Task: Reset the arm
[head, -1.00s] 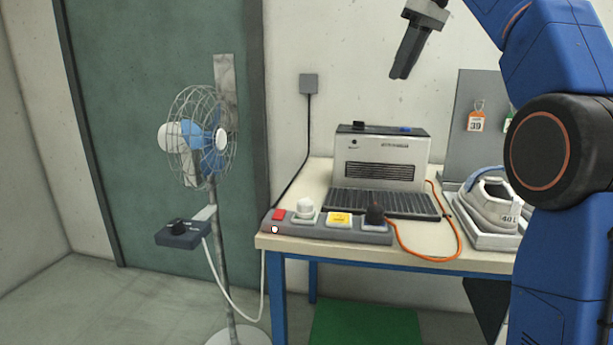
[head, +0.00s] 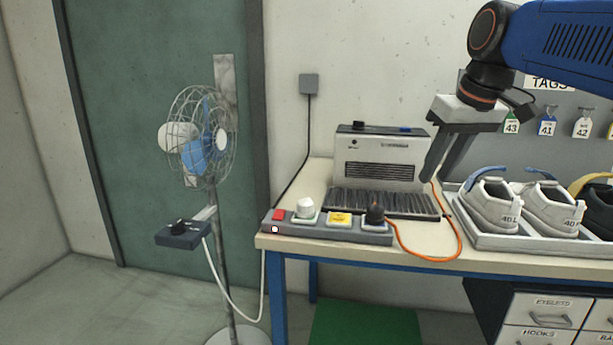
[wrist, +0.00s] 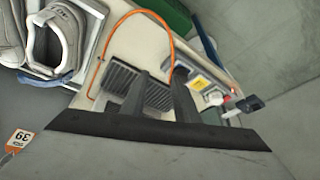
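My gripper (head: 439,178) hangs from my blue arm at the upper right in the head view, above the right end of a grey heater-like box (head: 381,158) on the bench. Its two dark fingers point down and slightly left, with nothing between them. In the wrist view my gripper (wrist: 160,75) shows two parted fingers with the box's ribbed black plate (wrist: 150,88) visible beyond them. The fingers look clear of everything.
The bench (head: 425,240) carries a power strip (head: 330,231) with plugs, an orange cord (head: 460,235) and a shoe tray (head: 500,241) on the right. A tag board (head: 590,100) stands behind the shoes. A fan (head: 200,140) stands left. Floor at left is clear.

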